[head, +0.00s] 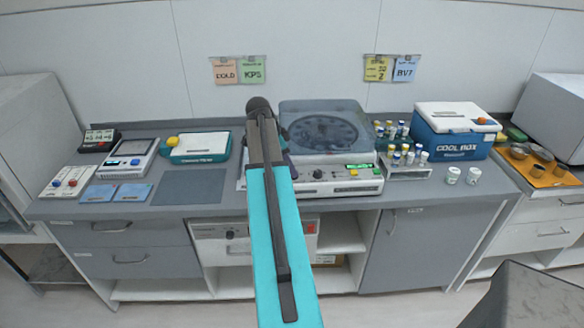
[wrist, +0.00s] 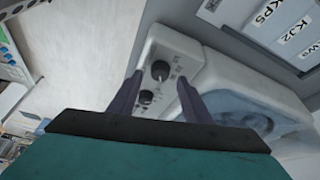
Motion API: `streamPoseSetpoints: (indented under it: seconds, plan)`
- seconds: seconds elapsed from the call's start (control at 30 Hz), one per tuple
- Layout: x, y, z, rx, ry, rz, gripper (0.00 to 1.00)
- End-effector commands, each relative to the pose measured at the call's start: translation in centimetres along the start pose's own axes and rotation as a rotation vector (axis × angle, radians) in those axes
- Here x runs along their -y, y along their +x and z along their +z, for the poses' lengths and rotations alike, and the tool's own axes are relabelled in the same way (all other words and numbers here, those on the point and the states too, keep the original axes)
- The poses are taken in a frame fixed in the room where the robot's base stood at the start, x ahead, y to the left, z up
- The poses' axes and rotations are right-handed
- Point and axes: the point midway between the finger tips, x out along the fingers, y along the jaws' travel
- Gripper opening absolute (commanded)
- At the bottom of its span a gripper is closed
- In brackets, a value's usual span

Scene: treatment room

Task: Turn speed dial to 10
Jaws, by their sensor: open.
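The centrifuge (head: 325,178) stands on the bench with its clear lid (head: 325,112) down and a green display lit on its front. In the wrist view its white control panel (wrist: 178,50) carries an upper dark dial (wrist: 160,70) and a lower dark dial (wrist: 145,97). Their markings are too small to read, so I cannot tell which is the speed dial or where it points. My gripper (wrist: 160,77) is open and empty, its two fingers either side of the dials in the picture. Contact cannot be judged. In the head view my arm hides most of the gripper.
A vial rack (head: 405,172) and a blue cool box (head: 455,148) stand right of the centrifuge. A teal-edged scale (head: 198,157) and a switch box (head: 68,182) stand to the left. A dark mat (head: 185,190) on the bench is bare.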

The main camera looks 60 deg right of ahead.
Motion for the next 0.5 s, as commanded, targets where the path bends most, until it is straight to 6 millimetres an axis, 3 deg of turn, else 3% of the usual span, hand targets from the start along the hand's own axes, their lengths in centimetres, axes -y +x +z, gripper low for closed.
streamPoseSetpoints:
  seconds: [0.2, 0.5]
  plan:
    - [0.0, 1.7, 0.0, 0.0, 0.0, 0.0, 0.45]
    - [0.0, 2.5, 0.0, 0.0, 0.0, 0.0, 0.45]
